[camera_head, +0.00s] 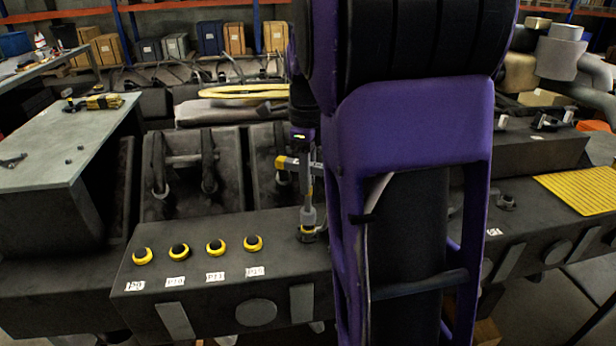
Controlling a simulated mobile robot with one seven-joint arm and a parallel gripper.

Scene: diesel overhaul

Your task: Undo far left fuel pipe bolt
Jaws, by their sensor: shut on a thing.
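My gripper (302,138) is partly hidden behind my purple arm. It is shut on a tool (308,185) with a yellow and grey crosswise handle and a grey shaft pointing down. The tool stands roughly upright, its lower end at a yellow-ringed fitting (307,238) on the dark engine block. Whether it is seated there I cannot tell. Several black caps with yellow rings sit in a row to the left, the leftmost cap (142,256) near the block's left end. Which part is the far left fuel pipe bolt is not clear.
White labels (175,281) mark the row of caps. A grey workbench (65,150) with small tools stands at the left. A yellow ribbed mat (578,188) lies at the right. Shelves with boxes (234,38) stand at the back. My arm hides the block's middle.

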